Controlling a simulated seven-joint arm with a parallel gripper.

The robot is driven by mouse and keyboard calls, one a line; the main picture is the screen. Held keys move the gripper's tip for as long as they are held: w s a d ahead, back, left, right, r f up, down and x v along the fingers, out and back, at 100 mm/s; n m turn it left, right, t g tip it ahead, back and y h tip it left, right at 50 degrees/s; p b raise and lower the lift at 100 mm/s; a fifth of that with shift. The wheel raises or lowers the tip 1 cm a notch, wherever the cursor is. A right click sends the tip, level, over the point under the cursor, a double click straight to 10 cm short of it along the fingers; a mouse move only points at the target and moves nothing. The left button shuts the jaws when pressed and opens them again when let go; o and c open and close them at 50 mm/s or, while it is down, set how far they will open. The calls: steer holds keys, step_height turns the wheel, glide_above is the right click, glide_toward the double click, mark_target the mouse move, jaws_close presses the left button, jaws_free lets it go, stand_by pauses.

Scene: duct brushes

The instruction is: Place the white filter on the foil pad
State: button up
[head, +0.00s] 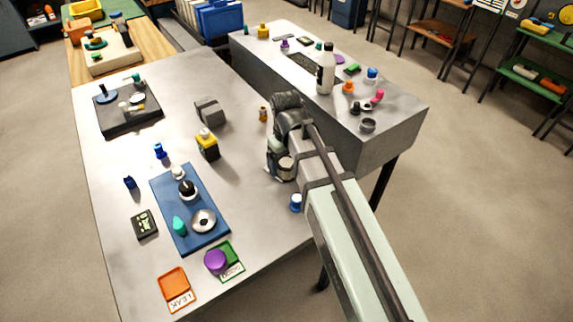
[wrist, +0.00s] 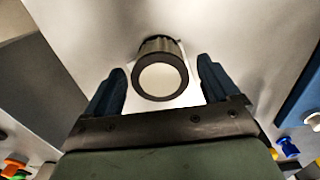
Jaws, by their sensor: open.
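A short cylinder with a white round face, dark rim and ribbed grey side (wrist: 161,78) stands between my fingertips in the wrist view; it looks like the white filter. My gripper (wrist: 163,76) is open, with one blue finger on each side of it and a gap at both sides. In the head view my gripper (head: 273,165) is low over the right part of the grey table, and the cylinder (head: 286,166) shows partly beside it. A shiny silver disc (head: 203,220) lies on the blue board (head: 204,198); I cannot tell for sure whether it is the foil pad.
The blue board also carries a teal cone (head: 179,226) and a black ball-shaped piece (head: 187,190). A yellow-topped black block (head: 207,147), a grey block (head: 210,110) and a blue cap (head: 296,203) stand on the table. A grey bench (head: 380,140) lies beyond its right side.

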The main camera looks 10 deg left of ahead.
mark_target(286, 162)
step_height(286, 162, up, 10)
steer(key=shift+r, duration=0.25)
stand_by(0.3)
